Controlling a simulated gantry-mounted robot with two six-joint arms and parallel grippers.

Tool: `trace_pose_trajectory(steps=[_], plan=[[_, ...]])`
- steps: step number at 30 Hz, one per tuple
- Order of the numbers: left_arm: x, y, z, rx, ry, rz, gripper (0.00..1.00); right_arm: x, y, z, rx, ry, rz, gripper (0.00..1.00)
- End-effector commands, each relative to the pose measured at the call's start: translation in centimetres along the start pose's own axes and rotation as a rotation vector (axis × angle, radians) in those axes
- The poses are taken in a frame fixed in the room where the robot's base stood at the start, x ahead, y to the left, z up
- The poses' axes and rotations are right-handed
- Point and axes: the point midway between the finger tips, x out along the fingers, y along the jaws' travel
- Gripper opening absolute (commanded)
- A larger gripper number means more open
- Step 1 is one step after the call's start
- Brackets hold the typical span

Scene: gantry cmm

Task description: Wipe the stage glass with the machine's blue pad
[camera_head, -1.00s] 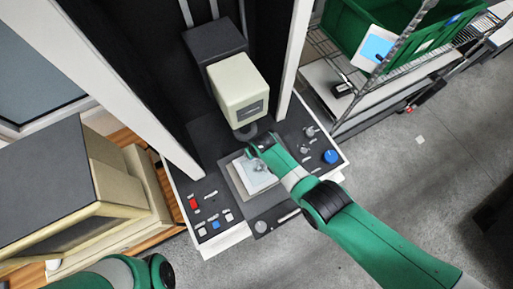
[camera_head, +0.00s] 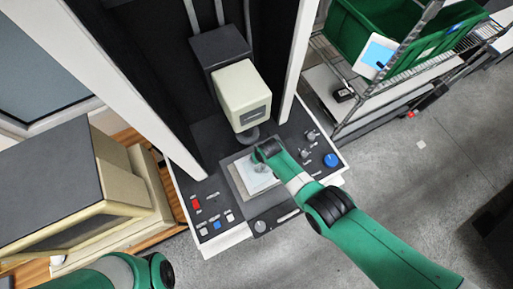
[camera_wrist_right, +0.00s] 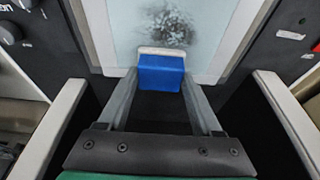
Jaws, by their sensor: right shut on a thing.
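The stage glass (camera_wrist_right: 122,32) is a pale blue pane in a light frame, with a dark speckled smudge (camera_wrist_right: 165,24) near its middle. In the head view the stage glass (camera_head: 246,173) sits on the machine's dark deck, partly hidden by my right arm. My right gripper (camera_wrist_right: 161,88) is shut on the blue pad (camera_wrist_right: 161,68), which has a whitish edge at its front. The pad is at the near edge of the glass, just below the smudge in the right wrist view. I cannot tell whether it touches the glass. My left gripper is out of view.
The machine's cream head (camera_head: 241,95) hangs just behind the stage. Knobs and a blue button (camera_head: 331,160) are right of the stage, a red button (camera_head: 196,204) left. A beige monitor (camera_head: 75,190) stands at left, a rack with a green bin (camera_head: 385,30) at right.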

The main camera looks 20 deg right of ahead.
Motion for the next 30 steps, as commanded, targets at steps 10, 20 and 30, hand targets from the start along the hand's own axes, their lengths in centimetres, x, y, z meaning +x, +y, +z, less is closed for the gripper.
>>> trace_pose_trajectory(steps=[10,20,30], plan=[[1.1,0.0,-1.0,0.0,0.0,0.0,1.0,-0.5,0.0,1.1,-0.001,0.001,0.0,0.12],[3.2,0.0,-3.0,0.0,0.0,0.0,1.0,-1.3,0.0,4.1,-0.002,0.0,0.0,0.12],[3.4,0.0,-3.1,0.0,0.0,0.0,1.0,-1.4,0.0,4.7,-0.001,-0.001,0.0,0.12]])
